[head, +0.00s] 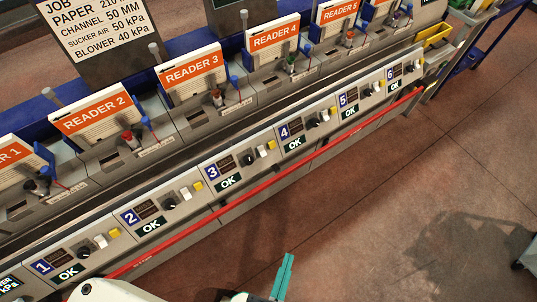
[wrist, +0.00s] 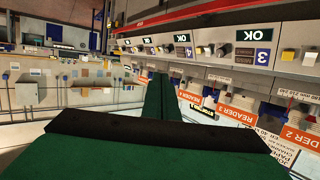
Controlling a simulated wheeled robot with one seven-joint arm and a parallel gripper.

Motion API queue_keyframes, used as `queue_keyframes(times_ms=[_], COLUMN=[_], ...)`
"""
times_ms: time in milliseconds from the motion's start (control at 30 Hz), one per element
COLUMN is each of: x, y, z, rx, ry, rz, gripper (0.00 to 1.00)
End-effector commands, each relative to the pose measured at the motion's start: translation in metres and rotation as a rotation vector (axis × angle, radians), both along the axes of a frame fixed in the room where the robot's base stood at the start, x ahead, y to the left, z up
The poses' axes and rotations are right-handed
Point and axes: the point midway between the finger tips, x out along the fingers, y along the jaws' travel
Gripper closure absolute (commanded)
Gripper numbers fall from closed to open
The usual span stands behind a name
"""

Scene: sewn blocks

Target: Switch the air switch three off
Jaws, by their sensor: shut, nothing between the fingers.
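In the wrist view the panel is upside down, with the 3 plate (wrist: 263,57) at upper right. My gripper (head: 286,262) has teal fingers, shut and empty, over the floor in front of the panel, apart from it. Its fingers (wrist: 160,98) also show in the wrist view.
A red rail (head: 230,207) runs along the panel's front, between my gripper and the controls. Similar controls for other stations sit on both sides. Reader cards such as READER 3 (head: 192,72) stand behind.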

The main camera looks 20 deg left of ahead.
Motion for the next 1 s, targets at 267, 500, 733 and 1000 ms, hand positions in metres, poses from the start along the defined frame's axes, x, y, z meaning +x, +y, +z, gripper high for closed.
queue_keyframes(times_ms=[267, 500, 733, 1000], x=[0.067, 0.133, 0.193, 0.249], y=[-0.005, 0.005, 0.028, 0.059], z=[-0.052, -0.085, -0.088, -0.058], rx=[-0.009, -0.005, -0.013, -0.066], ry=[0.126, 0.255, 0.347, 0.410], rz=[0.010, 0.100, 0.267, 0.537], gripper=[1.00, 1.00, 1.00, 1.00])
